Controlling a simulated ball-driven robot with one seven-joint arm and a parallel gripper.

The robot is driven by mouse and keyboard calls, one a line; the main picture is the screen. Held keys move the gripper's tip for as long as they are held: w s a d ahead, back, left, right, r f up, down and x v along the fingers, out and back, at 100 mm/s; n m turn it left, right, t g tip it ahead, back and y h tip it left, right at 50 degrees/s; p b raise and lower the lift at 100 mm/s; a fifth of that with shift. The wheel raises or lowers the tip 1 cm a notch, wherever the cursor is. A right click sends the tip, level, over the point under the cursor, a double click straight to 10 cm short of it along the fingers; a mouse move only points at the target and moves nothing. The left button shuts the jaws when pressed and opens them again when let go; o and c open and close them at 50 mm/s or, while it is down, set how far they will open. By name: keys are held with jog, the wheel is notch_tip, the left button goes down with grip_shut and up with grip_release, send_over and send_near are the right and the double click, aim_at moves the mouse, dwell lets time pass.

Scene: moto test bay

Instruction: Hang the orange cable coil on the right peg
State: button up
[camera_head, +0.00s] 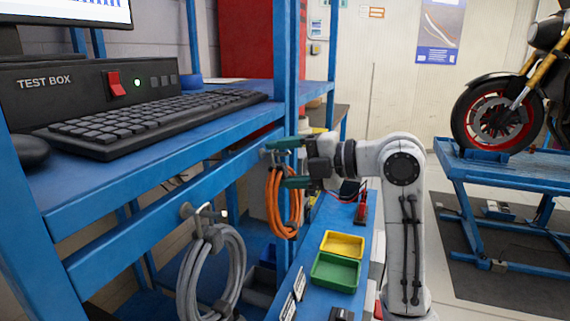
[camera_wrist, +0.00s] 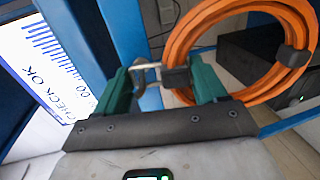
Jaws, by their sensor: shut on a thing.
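The orange cable coil (camera_head: 272,205) hangs below my gripper (camera_head: 278,163) at the blue rail in the head view. In the wrist view the coil (camera_wrist: 178,45) fills the upper right, with a dark strap between the green fingers. My gripper (camera_wrist: 163,72) is shut on the coil at this strap. The right peg (camera_wrist: 142,66) is a metal hook close beside the strap, between the fingers. In the head view the right peg (camera_head: 267,154) is partly hidden by the gripper and coil. I cannot tell whether the coil's loop is around the peg.
A grey cable coil (camera_head: 238,265) hangs on the left peg (camera_head: 188,210). A keyboard (camera_head: 150,122) and test box (camera_head: 60,90) stand on the blue bench above the rail. Yellow (camera_head: 343,243) and green (camera_head: 335,271) trays sit on a lower blue surface beside my arm.

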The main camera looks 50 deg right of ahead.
jog(key=o, duration=1.4)
jog(key=shift+c, duration=0.2)
jog(key=shift+s, duration=0.1)
jog(key=b+v, duration=0.1)
jog(key=v, duration=0.9)
jog(key=shift+s, duration=0.3)
jog(key=shift+d, duration=0.1)
